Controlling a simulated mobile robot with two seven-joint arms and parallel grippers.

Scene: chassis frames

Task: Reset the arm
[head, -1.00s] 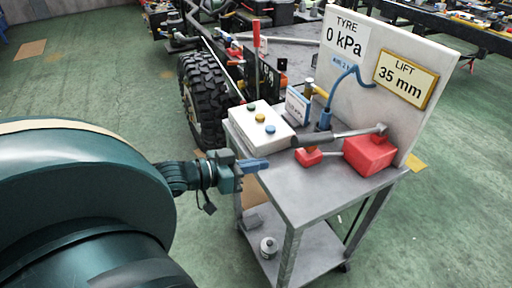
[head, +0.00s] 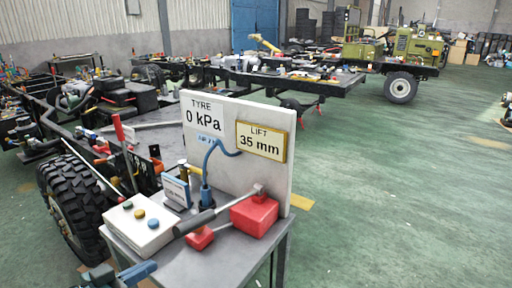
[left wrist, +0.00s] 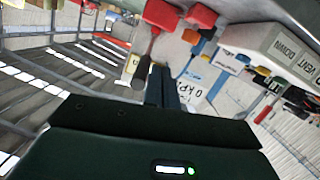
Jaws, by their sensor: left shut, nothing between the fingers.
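My left gripper (head: 122,274) shows at the bottom left edge of the head view, low in front of the cart's near left corner. Its blue fingers are together and hold nothing. The rest of my left arm is out of the head view. In the left wrist view the dark closed fingers (left wrist: 162,88) point at the cart's things, with red blocks and the white button box (left wrist: 262,42) beyond them. I cannot tell from the views whether the fingers touch the cart. My right gripper is in neither view.
A grey metal cart (head: 232,262) carries a white button box (head: 139,224), a red block (head: 254,215), a long-handled tool (head: 196,222) and an upright board (head: 272,178) reading 0 kPa and 35 mm. A chassis wheel (head: 72,210) stands left. Green floor (head: 400,200) is clear at right.

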